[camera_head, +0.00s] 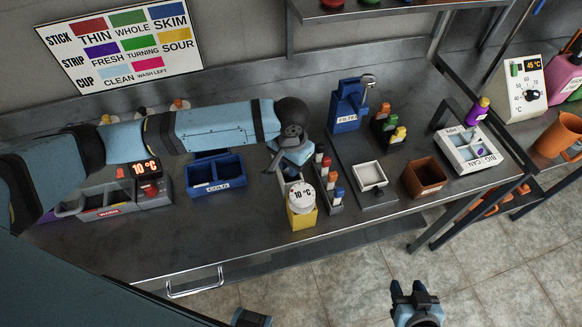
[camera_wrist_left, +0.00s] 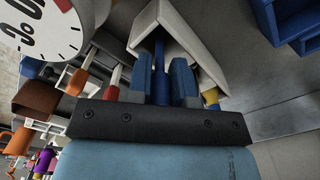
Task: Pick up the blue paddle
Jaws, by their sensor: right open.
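My left gripper (camera_head: 290,152) is low over the bench, just left of a rack of colour-topped sticks. In the left wrist view its fingers (camera_wrist_left: 160,85) stand on both sides of a dark blue upright piece (camera_wrist_left: 160,72), which looks like the blue paddle's handle. Whether they press on it I cannot tell. A white angled piece (camera_wrist_left: 160,22) is right behind it. In the head view the arm and gripper hide most of this spot. A blue-topped stick (camera_head: 339,192) stands at the near end of the rack. My right gripper (camera_head: 415,290) is open and empty, off the bench's front edge.
A yellow block with a 10 °C dial (camera_head: 302,217) stands close in front of my left gripper. A blue COLD tray (camera_head: 214,187) is to its left. A white tray (camera_head: 370,175), brown box (camera_head: 425,190) and blue filter holder (camera_head: 346,125) are to the right. The front left bench is clear.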

